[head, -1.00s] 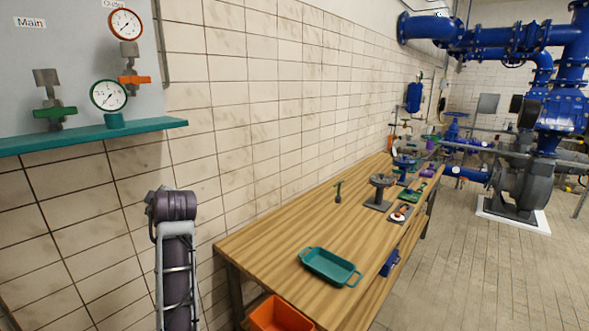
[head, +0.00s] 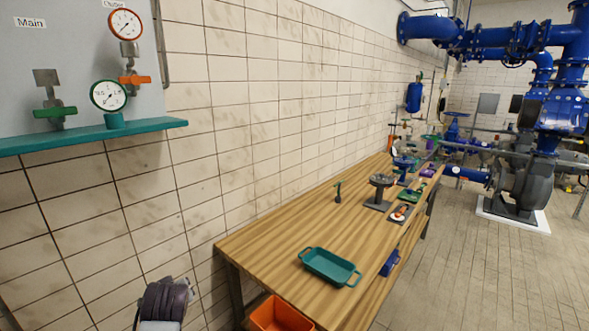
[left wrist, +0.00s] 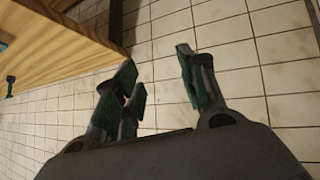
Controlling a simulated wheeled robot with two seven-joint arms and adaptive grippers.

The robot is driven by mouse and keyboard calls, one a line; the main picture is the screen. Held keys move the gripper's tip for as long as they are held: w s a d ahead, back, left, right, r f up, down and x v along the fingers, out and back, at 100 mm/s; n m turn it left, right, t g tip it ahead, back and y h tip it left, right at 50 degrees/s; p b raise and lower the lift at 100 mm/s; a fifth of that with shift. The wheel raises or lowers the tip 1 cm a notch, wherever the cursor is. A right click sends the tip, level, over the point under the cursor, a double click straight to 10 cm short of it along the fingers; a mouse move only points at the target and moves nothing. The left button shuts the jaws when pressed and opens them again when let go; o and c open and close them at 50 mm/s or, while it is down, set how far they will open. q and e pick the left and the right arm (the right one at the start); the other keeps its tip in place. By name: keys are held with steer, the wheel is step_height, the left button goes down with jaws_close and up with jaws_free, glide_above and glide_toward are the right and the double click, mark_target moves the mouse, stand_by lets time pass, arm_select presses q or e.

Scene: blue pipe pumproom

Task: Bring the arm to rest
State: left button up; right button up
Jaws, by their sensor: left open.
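In the left wrist view my left gripper (left wrist: 160,88) is open, its fingers apart with nothing between them. Tiled wall shows behind the fingers. The wooden bench (left wrist: 60,50) lies at the upper left of that view, apart from the fingers. In the head view only part of my left arm (head: 165,302) shows at the bottom edge, in front of the tiled wall and left of the bench (head: 270,240). The left gripper itself is outside the head view. My right arm and gripper are in neither view.
A teal tray (head: 330,280) stands on the bench's near end. An orange bin (head: 275,316) is below it. A teal shelf (head: 60,141) with a gauge (head: 108,96) juts from the wall at the left. Floor at the right (head: 460,270) is clear.

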arm_select(q)
steer(key=s+d+f+m+g+h, duration=0.25)
steer(key=s+f, duration=0.25)
steer(key=s, duration=0.3)
steer(key=s+d+f+m+g+h, duration=0.1)
steer(key=s+d+f+m, duration=0.35)
steer(key=s, duration=0.35)
steer(key=s+d+f+m+g+h, duration=0.1)
steer(key=s+d+f+m, duration=0.2)
steer(key=s+f, duration=0.35)
steer(key=s+f+g, duration=0.2)
steer(key=s+f, duration=0.1)
steer(key=f, duration=2.9)
steer(key=s+a+f, duration=0.2)
steer(key=s+f, duration=0.8)
steer(key=s, duration=0.1)
steer(key=s+a+f, duration=0.2)
steer(key=s+f, duration=0.8)
steer(key=s, duration=0.1)
steer(key=shift+s+a+f+g+b, duration=0.25)
steer(key=shift+s+g+b, duration=0.15)
steer(key=shift+g, duration=0.05)
